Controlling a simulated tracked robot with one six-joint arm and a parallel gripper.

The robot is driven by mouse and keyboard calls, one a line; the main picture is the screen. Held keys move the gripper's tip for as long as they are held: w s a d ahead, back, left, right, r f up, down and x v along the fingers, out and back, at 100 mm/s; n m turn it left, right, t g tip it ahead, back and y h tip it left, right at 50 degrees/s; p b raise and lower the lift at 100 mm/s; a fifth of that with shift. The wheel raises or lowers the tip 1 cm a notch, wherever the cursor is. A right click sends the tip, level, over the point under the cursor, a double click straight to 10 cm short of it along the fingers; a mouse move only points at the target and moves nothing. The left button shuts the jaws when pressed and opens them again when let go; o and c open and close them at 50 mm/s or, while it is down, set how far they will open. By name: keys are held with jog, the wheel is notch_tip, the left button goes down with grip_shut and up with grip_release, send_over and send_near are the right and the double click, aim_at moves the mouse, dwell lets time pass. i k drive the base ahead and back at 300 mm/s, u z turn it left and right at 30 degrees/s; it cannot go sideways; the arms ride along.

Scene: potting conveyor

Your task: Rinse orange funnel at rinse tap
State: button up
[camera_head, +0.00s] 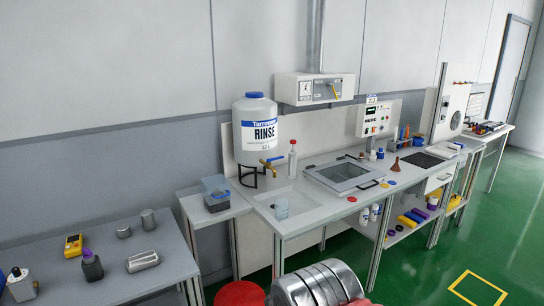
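A small brownish-orange funnel (395,164) stands on the long bench, right of the framed glass panel, with its narrow end up. The rinse tap (271,162) is a brass spout at the base of the white RINSE container (255,125), which sits on a black stand. The tap points out over a shallow white basin (285,203) in the bench top. My gripper is not in view. A ribbed silver part at the bottom edge looks like my arm.
The framed glass panel (344,175) lies between basin and funnel. A red round object (240,294) is low in front. Green floor is clear at right.

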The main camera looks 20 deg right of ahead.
aim_at(269, 160)
jog(key=z, duration=0.35)
jog(key=i, duration=1.2)
jog(key=u, duration=3.15)
